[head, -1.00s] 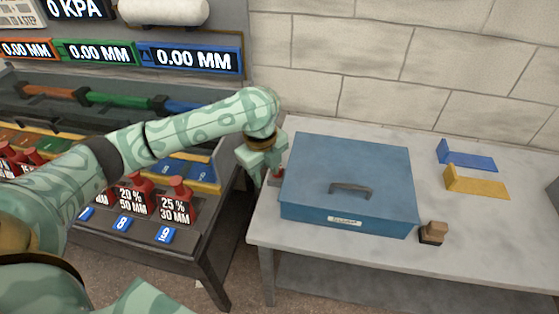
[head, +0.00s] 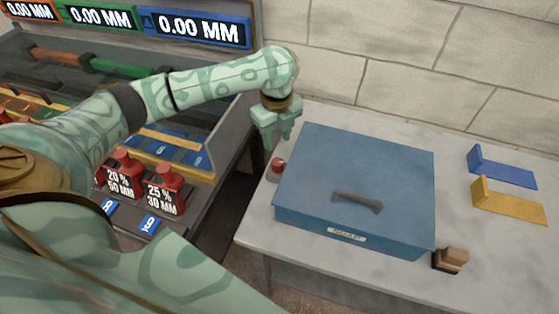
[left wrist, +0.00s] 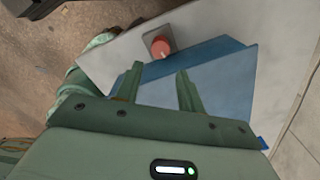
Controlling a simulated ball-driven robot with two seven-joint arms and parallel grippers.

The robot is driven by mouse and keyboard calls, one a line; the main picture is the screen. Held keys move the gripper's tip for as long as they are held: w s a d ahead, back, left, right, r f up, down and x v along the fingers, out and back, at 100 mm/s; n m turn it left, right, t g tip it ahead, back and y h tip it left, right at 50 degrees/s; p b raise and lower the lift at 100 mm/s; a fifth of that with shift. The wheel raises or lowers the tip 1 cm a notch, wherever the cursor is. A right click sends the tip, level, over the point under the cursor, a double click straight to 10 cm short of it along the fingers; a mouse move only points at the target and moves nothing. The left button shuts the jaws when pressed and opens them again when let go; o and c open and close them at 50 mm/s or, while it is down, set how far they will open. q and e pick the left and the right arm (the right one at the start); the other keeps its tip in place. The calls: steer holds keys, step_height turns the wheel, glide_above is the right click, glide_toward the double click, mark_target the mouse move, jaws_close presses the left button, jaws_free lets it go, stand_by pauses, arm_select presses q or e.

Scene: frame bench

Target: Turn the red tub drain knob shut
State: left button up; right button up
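The red round knob (head: 278,165) sits on a small grey base at the left edge of the bench, beside the blue box. It also shows in the left wrist view (left wrist: 160,48), just beyond the fingertips. My left gripper (head: 277,141) is above and behind the knob in the head view, fingers pointing down. In the left wrist view my left gripper (left wrist: 160,70) is open, with nothing between its fingers and apart from the knob. I cannot tell the knob's turn position. My right gripper is not in view.
The blue box (head: 320,160) with a dark handle stands close to the right of the knob. A stamp (head: 450,260), a blue bracket (head: 505,172) and a yellow bracket (head: 510,203) lie farther right. Red weights (head: 165,185) stand at the left. The bench's right part has free room.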

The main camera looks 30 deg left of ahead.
mark_target(278, 162)
arm_select(q)
step_height(278, 162, down, 8)
steer(key=b, duration=0.3)
steer(key=shift+w+f, duration=0.1)
steer(key=shift+f, duration=0.45)
steer(key=c, duration=0.7)
